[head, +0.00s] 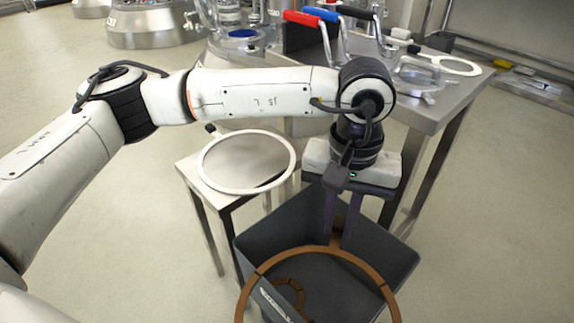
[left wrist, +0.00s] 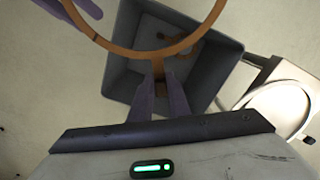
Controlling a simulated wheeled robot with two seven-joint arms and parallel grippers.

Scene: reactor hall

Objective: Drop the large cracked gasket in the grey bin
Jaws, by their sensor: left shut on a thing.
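My left gripper (head: 338,236) is shut on the edge of a large brown ring, the large gasket (head: 370,267). The ring is over the grey bin (head: 393,262), and its near part runs out of the head view. In the left wrist view the fingers (left wrist: 158,95) grip a tab on the ring (left wrist: 150,54) above the bin (left wrist: 120,78). Two purple fingers, seemingly my right gripper (left wrist: 80,10), show at the top left edge on either side of the ring; whether they touch it is unclear.
A smaller brown ring (head: 291,287) lies in the bin. A white ring (head: 207,181) lies on a low steel stand left of the bin. Floor is clear at right.

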